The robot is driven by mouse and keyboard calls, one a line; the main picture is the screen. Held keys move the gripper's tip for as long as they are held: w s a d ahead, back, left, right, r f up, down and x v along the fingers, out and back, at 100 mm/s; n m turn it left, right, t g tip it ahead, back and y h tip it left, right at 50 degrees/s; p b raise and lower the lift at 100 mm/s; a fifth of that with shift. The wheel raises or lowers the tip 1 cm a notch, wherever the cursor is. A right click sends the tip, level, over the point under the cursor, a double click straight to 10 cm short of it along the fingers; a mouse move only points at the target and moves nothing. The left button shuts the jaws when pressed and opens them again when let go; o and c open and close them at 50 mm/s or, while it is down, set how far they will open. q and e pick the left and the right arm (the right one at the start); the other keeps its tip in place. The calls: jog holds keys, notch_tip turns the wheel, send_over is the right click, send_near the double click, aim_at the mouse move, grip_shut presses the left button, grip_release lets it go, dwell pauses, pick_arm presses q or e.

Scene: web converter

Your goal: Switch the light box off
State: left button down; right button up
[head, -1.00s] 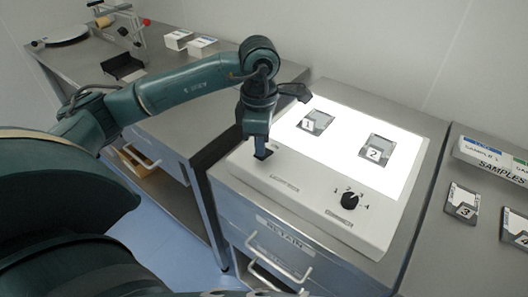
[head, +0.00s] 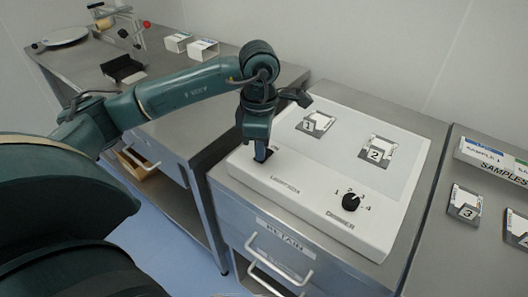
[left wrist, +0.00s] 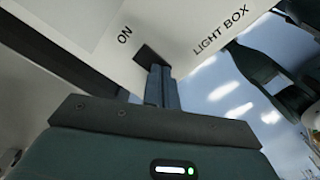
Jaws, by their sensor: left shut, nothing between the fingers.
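The light box (head: 300,200) stands on a metal cabinet, and its top panel (head: 345,128) is unlit grey. Two numbered samples lie on the panel, sample 1 (head: 316,124) and sample 2 (head: 377,152). My left gripper (head: 262,154) is shut and empty, pointing down at the dark switch at the box's left front. In the left wrist view the fingertips (left wrist: 160,75) are at the dark switch (left wrist: 149,56), beside the labels ON and LIGHT BOX. The fingers partly hide the switch. I cannot tell whether they touch it. My right gripper is not in view.
A dimmer knob (head: 351,202) sits on the box's front right. A samples rack (head: 494,158) and sample 3 (head: 465,203) are on the right counter. A drawer labelled RETAIN (head: 279,244) is below the box. A black tray (head: 124,70) is on the left bench.

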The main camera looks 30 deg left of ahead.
pick_arm(q)
jog(key=shift+r+p, duration=2.05)
jog(key=shift+r, duration=1.35)
jog(key=shift+f, duration=0.1)
